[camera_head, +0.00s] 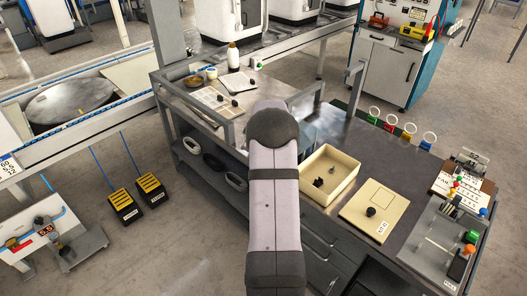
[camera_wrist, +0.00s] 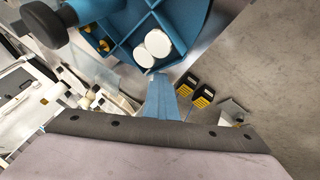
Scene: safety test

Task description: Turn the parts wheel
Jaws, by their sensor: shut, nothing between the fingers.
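The parts wheel (camera_wrist: 185,20) shows in the wrist view as a blue round tray with divided compartments, cut off by the top edge. Two white discs (camera_wrist: 158,43) lie in one compartment, and small yellow-and-dark parts lie in others. A black knob (camera_wrist: 48,22) stands at its left side. My gripper (camera_wrist: 160,78) shows as narrow blue fingers, shut and empty, with the tips close to the wheel's near rim. I cannot tell whether they touch it. In the head view my arm hides the gripper, and I cannot make out the wheel.
A cream tray (camera_head: 347,164) with small black parts and a cream board (camera_head: 398,202) lie on the dark bench right of my arm. Papers (camera_head: 210,97) and a white bottle (camera_head: 233,57) are at the back left. Two black-and-yellow boxes (camera_head: 124,207) stand on the floor.

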